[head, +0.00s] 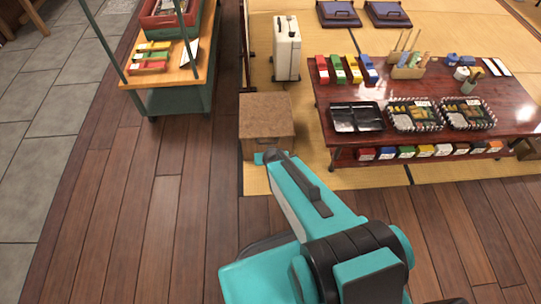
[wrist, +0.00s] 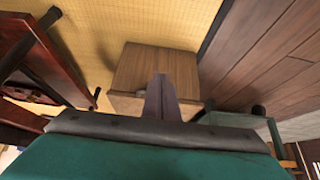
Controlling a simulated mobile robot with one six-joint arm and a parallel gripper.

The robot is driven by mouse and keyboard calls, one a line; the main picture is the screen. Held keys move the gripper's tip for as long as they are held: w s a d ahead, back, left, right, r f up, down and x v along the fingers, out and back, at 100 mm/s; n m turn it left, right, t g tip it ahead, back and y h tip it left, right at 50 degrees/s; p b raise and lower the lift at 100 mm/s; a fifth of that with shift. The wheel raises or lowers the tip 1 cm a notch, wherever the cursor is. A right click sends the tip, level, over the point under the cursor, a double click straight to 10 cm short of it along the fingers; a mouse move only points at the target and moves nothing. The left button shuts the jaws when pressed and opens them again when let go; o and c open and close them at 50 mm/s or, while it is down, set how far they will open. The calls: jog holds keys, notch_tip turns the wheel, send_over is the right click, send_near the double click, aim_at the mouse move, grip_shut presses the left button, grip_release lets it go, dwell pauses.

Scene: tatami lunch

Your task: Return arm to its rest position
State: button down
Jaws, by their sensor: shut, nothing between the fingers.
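My gripper (wrist: 161,82) shows in the wrist view as two dark fingers closed together, with nothing between them. In that view the fingers overlap the near part of a brown box (wrist: 158,62). In the head view my teal arm reaches up and left over the plank floor, its far end just in front of the same brown box (head: 267,112). The fingers cannot be made out clearly there. Whether the arm touches the box cannot be told.
A red-brown low table (head: 490,120) with trays, boxes and cups stands right of the box on tatami (head: 300,165). A white case (head: 287,50) stands behind the box. A wheeled cart (head: 178,95) stands at the left. The plank floor (head: 135,200) left of my arm is clear.

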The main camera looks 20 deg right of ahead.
dwell(0.5)
jog(key=s+a+r+g+p, duration=0.2)
jog(key=s+r+p, duration=0.4)
jog(key=p, duration=0.5)
jog(key=s+a+r+n+g+y+p, duration=0.1)
jog(key=s+a+r+g+p, duration=0.1)
jog(key=s, duration=0.9)
jog(key=s+a+r+n+g+p, duration=0.1)
jog(key=s+r+g+p, duration=0.3)
jog(key=s, duration=0.8)
jog(key=n+g+p, duration=0.1)
jog(key=g+p, duration=0.1)
jog(key=g, duration=0.1)
jog(key=shift+a+g+y, duration=0.4)
jog(key=shift+s+d+r, duration=0.1)
